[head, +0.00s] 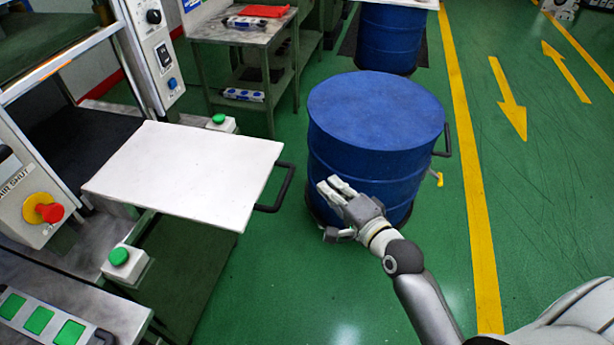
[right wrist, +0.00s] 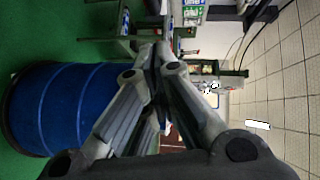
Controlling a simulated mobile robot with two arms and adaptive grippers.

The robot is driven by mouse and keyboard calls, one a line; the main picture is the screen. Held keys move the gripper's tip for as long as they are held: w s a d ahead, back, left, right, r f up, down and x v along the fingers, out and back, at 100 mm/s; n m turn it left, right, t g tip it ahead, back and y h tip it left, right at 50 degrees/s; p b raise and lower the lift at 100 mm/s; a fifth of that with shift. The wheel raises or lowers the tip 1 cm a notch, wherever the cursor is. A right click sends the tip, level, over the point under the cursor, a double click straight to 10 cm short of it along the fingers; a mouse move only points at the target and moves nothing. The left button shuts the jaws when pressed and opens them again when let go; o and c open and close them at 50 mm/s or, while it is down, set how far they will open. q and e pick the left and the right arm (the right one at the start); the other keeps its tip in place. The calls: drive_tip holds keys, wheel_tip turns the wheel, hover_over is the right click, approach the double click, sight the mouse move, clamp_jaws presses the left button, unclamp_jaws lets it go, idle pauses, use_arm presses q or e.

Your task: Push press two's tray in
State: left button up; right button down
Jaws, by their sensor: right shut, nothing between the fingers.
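A white tray (head: 185,172) sticks out of the press at the left in the head view. A black handle (head: 283,188) is on its right edge. My right gripper (head: 328,186) is shut and empty. It is to the right of the tray handle, apart from it, in front of the blue drum in the picture. In the right wrist view the fingers of my right gripper (right wrist: 155,60) are together with nothing between them. My left gripper is not in view.
A blue drum (head: 375,120) stands right of the tray; the right wrist view shows it too (right wrist: 70,110). Green buttons (head: 119,256) flank the tray. A red knob (head: 50,212) is on the press. A workbench (head: 235,35) stands behind. Green floor is clear at the lower middle.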

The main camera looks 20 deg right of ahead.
drive_tip(key=w+a+f+p, duration=0.1)
drive_tip(key=w+a, duration=0.3)
drive_tip(key=w, duration=0.1)
drive_tip(key=shift+w+f, duration=0.2)
drive_tip(key=shift+w, duration=0.2)
